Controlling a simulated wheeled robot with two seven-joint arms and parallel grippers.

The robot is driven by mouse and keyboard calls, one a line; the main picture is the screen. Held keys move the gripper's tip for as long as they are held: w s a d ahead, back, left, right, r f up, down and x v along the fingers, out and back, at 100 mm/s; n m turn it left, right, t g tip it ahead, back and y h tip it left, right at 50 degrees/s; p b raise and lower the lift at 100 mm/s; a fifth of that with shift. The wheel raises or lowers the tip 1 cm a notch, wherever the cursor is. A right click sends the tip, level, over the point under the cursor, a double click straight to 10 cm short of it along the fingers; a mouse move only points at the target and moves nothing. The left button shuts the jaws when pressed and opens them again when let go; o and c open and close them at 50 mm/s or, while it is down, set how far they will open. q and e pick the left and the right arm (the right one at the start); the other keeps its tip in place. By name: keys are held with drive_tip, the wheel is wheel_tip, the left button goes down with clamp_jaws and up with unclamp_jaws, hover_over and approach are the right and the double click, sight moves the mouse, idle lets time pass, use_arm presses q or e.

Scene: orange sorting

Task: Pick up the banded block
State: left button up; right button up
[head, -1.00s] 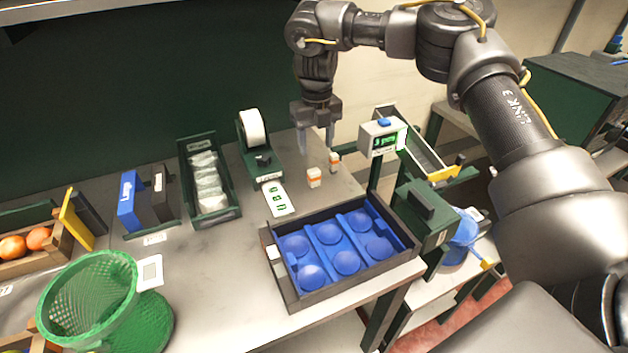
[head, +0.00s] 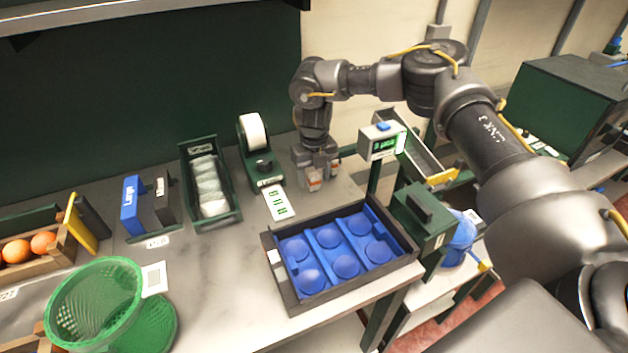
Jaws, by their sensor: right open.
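Two small white blocks with orange bands stood on the table in the earlier view. Now my right gripper (head: 318,180) is lowered to the tabletop over that spot, pointing down. It is open. The nearer banded block (head: 314,185) shows only as a small white and orange patch at the fingers. The other block is mostly hidden by the gripper. I cannot tell whether the nearer block is between the fingers or just in front of them. My left gripper is not in view.
A black tray with blue cups (head: 281,290) stands in front of the gripper. A label dispenser (head: 262,165) and a card (head: 278,203) are to its left. A display box (head: 382,141) on a post is close on the right. A green mesh basket (head: 95,305) stands at front left.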

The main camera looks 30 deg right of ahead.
drive_tip(key=shift+c, duration=0.2)
drive_tip(key=c, duration=1)
drive_tip(key=shift+c, duration=0.2)
drive_tip(key=shift+r, duration=0.1)
drive_tip(key=shift+r, duration=0.2)
drive_tip(key=shift+r+b, duration=0.85)
drive_tip(key=shift+r, duration=0.1)
drive_tip(key=s+a+r+b, duration=0.2)
drive_tip(key=s+a+r, duration=0.2)
drive_tip(key=s+r, duration=0.6)
drive_tip(key=s, duration=0.3)
drive_tip(key=shift+s+a+r+b, duration=0.2)
drive_tip(key=shift+r+b, duration=0.1)
drive_tip(key=shift+b, duration=0.1)
